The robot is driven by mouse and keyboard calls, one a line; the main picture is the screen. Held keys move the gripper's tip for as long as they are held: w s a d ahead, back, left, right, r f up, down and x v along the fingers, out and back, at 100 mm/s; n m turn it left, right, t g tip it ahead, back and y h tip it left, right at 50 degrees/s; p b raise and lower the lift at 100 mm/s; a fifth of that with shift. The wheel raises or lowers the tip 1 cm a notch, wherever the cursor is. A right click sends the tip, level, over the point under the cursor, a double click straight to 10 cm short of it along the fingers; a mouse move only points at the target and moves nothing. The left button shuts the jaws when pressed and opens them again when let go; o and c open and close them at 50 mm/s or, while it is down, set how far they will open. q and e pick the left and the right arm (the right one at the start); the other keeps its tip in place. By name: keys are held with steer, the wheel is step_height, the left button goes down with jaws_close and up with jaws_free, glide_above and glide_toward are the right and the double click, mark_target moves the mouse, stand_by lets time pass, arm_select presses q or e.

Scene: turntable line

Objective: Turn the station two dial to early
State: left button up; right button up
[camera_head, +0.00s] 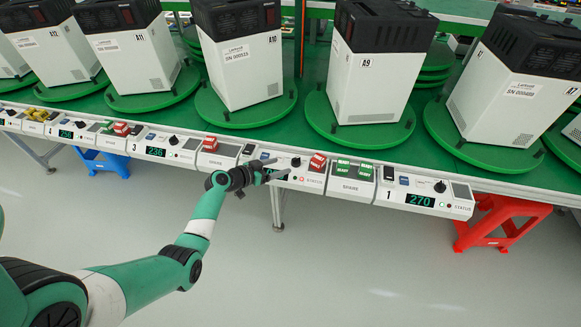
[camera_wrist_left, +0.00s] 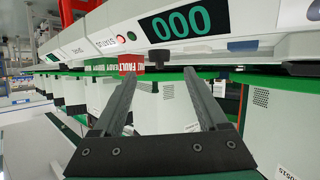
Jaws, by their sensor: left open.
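The station two panel (camera_head: 312,187) sits on the line's front edge, left of the station 1 panel. Its black dial (camera_head: 296,161) shows just past my left gripper's fingers; it also shows in the left wrist view (camera_wrist_left: 148,57). The display (camera_wrist_left: 180,22) reads 000 there; in the head view my fingers partly cover it. My left gripper (camera_head: 279,169) is open and empty in front of this panel. In the left wrist view the dial appears between the two fingertips (camera_wrist_left: 162,73), apparently beyond them. Any marking for early is too small to read. My right gripper is out of view.
A red block (camera_head: 318,162) stands right of the dial. A spare panel (camera_head: 351,180) and the station 1 panel (camera_head: 425,196), reading 270, continue rightward. White machines on green turntables (camera_head: 360,128) stand behind. A red stool (camera_head: 495,222) is below; the floor in front is clear.

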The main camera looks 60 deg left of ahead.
mark_target(292, 162)
arm_select(q)
steer(key=b+x, duration=0.2)
steer(key=x, duration=0.3)
steer(key=shift+w+f, duration=0.15)
steer(key=shift+f, duration=0.1)
steer(key=shift+w+a+b, duration=0.15)
steer(key=shift+w+b, duration=0.3)
steer(key=shift+w, duration=0.05)
steer(key=shift+c, duration=0.3)
jaws_close()
